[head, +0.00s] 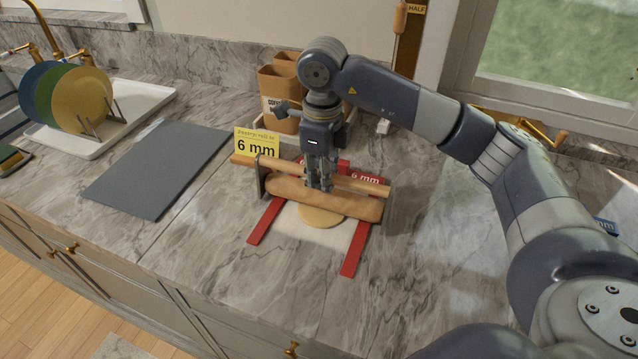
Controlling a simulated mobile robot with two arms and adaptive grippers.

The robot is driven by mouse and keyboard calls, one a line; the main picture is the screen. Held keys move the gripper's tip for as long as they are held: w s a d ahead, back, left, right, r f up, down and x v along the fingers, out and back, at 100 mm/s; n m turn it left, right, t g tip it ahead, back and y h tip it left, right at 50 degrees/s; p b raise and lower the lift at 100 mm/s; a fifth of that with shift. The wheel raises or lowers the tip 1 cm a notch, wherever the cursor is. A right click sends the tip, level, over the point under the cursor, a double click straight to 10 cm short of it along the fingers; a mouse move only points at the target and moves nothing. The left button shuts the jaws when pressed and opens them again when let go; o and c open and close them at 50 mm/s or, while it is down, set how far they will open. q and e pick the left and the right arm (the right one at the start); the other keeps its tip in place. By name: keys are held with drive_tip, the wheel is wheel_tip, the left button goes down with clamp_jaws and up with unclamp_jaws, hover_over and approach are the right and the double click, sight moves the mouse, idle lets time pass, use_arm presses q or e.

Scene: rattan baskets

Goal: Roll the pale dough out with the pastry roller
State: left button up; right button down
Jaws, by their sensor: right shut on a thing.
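The pastry roller (350,204) is a long tan cylinder, with a wooden bar (362,186) behind and above it and a grey bracket at its left end. It lies across two red guide strips (268,221). The pale dough (320,217) is a flat round patch on a white sheet (335,238) between the strips; its back part is hidden under the roller. My right gripper (320,186) points down at the middle of the roller and is shut on it; the fingers hide the exact contact. My left gripper is not in view.
A yellow "6 mm" card (256,143) stands behind the roller's left end. Brown canisters (278,90) stand at the back. A grey mat (160,168) lies left, and a white tray (145,98) with coloured plates (82,98) beyond it. The counter's front is clear.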

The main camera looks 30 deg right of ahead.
drive_tip(key=shift+w+d, duration=0.85)
drive_tip(key=shift+d, duration=0.1)
drive_tip(key=shift+s+a+f+b, duration=0.1)
drive_tip(key=shift+s+a+b, duration=0.1)
drive_tip(key=shift+s+a, duration=1.15)
drive_tip(key=shift+s+a+f+b, duration=0.1)
drive_tip(key=shift+s+a+b, duration=0.1)
drive_tip(key=shift+s+a, duration=1.05)
drive_tip(key=shift+w+d+b, duration=0.4)
drive_tip(key=shift+w+d, duration=0.35)
drive_tip(key=shift+w, duration=0.15)
drive_tip(key=shift+w+d+b, duration=0.4)
drive_tip(key=shift+w+d, duration=1.45)
drive_tip(key=shift+d, duration=0.2)
drive_tip(key=shift+s+a, duration=1.4)
drive_tip(key=shift+a, duration=0.2)
drive_tip(key=shift+s+a, duration=1.4)
drive_tip(key=shift+a, duration=0.2)
drive_tip(key=shift+w+d+b, duration=0.55)
drive_tip(key=shift+w+d, duration=0.65)
drive_tip(key=shift+d, duration=0.2)
drive_tip(key=shift+w+d, duration=1.75)
drive_tip(key=shift+d, duration=0.25)
drive_tip(key=shift+s+a, duration=1.5)
drive_tip(key=shift+a, duration=0.25)
drive_tip(key=shift+s+a, duration=1.5)
drive_tip(key=shift+a, duration=0.2)
drive_tip(key=shift+r, duration=0.1)
